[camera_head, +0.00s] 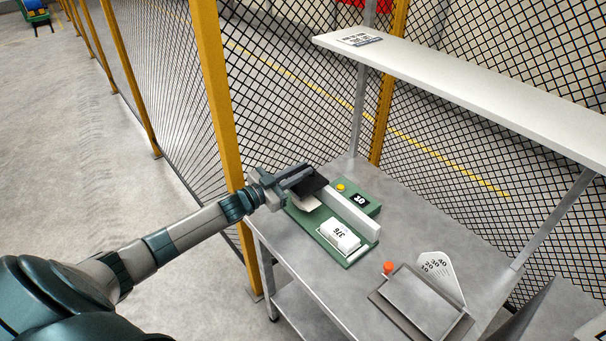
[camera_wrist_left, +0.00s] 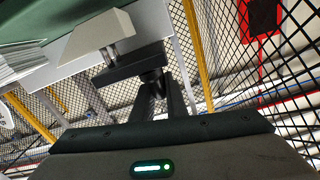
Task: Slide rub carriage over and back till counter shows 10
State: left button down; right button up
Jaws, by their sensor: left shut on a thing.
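The green rub machine (camera_head: 327,247) sits on the grey table, with a pale rail along its far side. Its small black counter (camera_head: 361,199) shows light, tilted digits that look like 10, but I cannot read them for certain. A white block (camera_head: 340,234) marked 376 lies at its near right end. My left gripper (camera_head: 303,186) is at the left end of the machine, shut on the carriage. The carriage's pale block (camera_head: 308,203) shows partly below the dark fingers, and also in the left wrist view (camera_wrist_left: 98,32). The grip itself is partly hidden. My right gripper is not in view.
A yellow button (camera_head: 341,187) sits beside the counter. A shelf (camera_head: 480,90) hangs above, and a mesh fence with yellow posts (camera_head: 216,100) stands close.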

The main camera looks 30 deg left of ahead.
pick_arm(q)
jog(key=shift+w+a+r, duration=0.1)
jog(key=shift+a, duration=0.2)
jog(key=c, duration=1.9)
grip_release()
jog(key=shift+c, duration=0.2)
jog(key=shift+o, duration=0.6)
jog(key=shift+a, duration=0.1)
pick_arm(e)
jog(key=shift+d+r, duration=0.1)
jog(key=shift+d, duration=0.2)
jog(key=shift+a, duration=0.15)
